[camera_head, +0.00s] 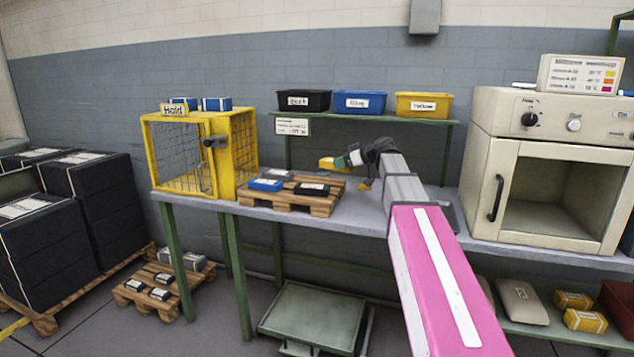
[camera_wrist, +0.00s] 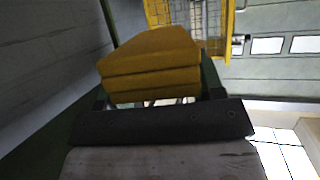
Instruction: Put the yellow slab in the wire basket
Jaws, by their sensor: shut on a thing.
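A yellow slab (camera_head: 329,163) is held out at the left end of my gripper (camera_head: 350,170), above the back right of the wooden pallet on the bench. In the wrist view the yellow slab (camera_wrist: 150,65) fills the space ahead of the dark palm, with ridges across its face. My gripper is shut on it; the finger contact is partly hidden. A yellow wire cage (camera_head: 238,150) labelled "Hold" stands at the bench's left end, left of my gripper and apart from it. Its mesh also shows at the top of the wrist view (camera_wrist: 190,15).
The pallet (camera_head: 285,198) between cage and arm carries blue, black and grey slabs. Black, blue and yellow bins (camera_head: 424,105) stand on the shelf behind. A cream oven (camera_head: 545,180) is at right. Blue boxes (camera_head: 216,103) sit on the cage top.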

